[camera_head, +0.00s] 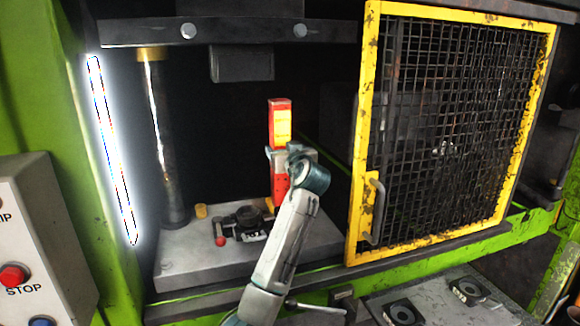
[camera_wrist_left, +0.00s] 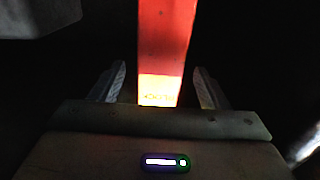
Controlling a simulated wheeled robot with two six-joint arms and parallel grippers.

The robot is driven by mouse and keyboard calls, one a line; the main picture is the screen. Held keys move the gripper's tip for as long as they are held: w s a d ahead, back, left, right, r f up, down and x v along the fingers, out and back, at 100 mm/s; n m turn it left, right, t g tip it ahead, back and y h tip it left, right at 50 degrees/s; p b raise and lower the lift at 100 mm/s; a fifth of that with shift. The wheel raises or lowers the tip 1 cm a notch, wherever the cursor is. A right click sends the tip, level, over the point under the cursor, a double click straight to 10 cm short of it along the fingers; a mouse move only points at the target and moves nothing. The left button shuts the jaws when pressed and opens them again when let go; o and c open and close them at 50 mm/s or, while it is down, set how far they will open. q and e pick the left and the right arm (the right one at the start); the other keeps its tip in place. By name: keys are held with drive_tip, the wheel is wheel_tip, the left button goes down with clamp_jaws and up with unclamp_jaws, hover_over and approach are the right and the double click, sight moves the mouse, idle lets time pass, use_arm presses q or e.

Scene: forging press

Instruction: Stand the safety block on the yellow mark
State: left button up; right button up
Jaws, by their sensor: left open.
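The safety block (camera_head: 281,125) is a tall red bar with a yellow label, upright inside the press above the right part of the grey bed (camera_head: 190,262). My left gripper (camera_head: 279,154) is at its middle, jaws open on either side of it. In the left wrist view the block (camera_wrist_left: 164,45) stands between the two separated fingers (camera_wrist_left: 158,85), with dark gaps on both sides. The block's foot is partly hidden by my left arm, so I cannot tell whether it touches the bed. My right gripper is not in view.
The press ram (camera_head: 242,64) hangs above. A yellow-framed mesh guard (camera_head: 365,130) stands to the right, a bright light strip (camera_head: 112,150) to the left.

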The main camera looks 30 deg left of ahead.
use_arm(q)
drive_tip(key=b+v, duration=0.2)
drive_tip(key=v, duration=0.3)
drive_tip(key=shift+s+d, duration=0.25)
